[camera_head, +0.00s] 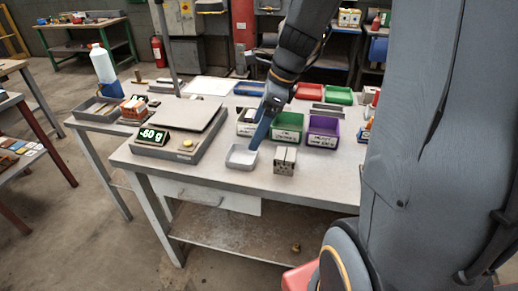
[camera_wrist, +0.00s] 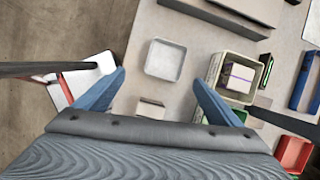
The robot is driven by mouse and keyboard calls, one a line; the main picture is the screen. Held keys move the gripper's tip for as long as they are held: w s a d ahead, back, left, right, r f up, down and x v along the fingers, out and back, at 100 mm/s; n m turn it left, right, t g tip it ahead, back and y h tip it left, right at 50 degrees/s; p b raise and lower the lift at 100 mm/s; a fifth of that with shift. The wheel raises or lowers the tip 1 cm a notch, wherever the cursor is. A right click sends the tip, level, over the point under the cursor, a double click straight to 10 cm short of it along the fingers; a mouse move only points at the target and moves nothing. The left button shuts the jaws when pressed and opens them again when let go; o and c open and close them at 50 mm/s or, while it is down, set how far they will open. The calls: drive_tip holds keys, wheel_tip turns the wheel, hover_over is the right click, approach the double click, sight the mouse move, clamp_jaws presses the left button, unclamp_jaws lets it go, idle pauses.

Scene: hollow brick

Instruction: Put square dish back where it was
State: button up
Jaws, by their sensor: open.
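The square dish (camera_head: 242,157), small, pale grey and shallow, sits flat on the table between the scale and the bins. It looks empty in the wrist view (camera_wrist: 165,60). My gripper (camera_head: 255,140) is above the table at the dish's far right edge. In the wrist view my gripper (camera_wrist: 158,82) is open, its blue fingers apart with nothing between them. The dish lies beyond the fingertips there, apart from both.
A hollow brick (camera_head: 285,161) stands just right of the dish. A green bin (camera_head: 288,128) and a purple bin (camera_head: 323,130) stand behind it. A white-rimmed bin (camera_wrist: 222,70) with an item inside is right of the dish in the wrist view. The table front is clear.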

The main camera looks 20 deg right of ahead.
drive_tip(key=s+a+f+n+h, duration=0.1)
drive_tip(key=s+n, duration=0.5)
drive_tip(key=n, duration=0.6)
drive_tip(key=s+a+f+n+g+h, duration=0.1)
drive_tip(key=s+a+f+n+h, duration=0.1)
drive_tip(key=s+n, duration=0.5)
drive_tip(key=shift+a+f+n+g, duration=0.4)
drive_tip(key=shift+f+n, duration=1)
drive_tip(key=shift+n, duration=1)
